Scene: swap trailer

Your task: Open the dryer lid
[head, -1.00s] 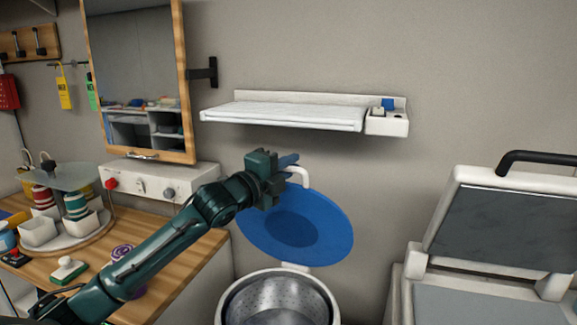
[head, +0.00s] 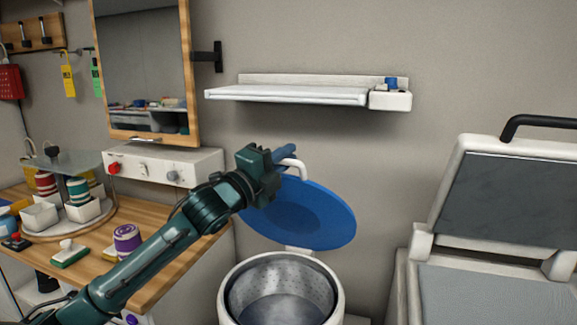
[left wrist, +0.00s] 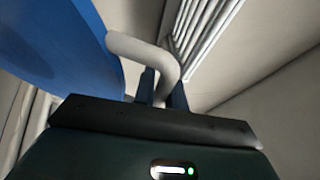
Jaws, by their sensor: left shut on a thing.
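The dryer lid (head: 318,222) is a round blue disc, raised and tilted up on its hinge behind the dryer drum. Its white handle (head: 298,166) stands out at the lid's upper edge. My left gripper (head: 286,156) is shut on this handle; in the left wrist view the white handle (left wrist: 140,48) runs down between the two blue fingers. The lid's blue edge (left wrist: 60,45) fills the upper left there. The dryer (head: 337,292) is a white-rimmed tub with a perforated metal drum, open at the top. My right gripper is not in view.
A white wall shelf (head: 290,95) hangs above the lid. A wooden counter (head: 165,243) with a purple roll (head: 127,238) and a carousel of pots stands at left. A white press (head: 432,235) with a raised dark lid stands at right. Bare wall lies between.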

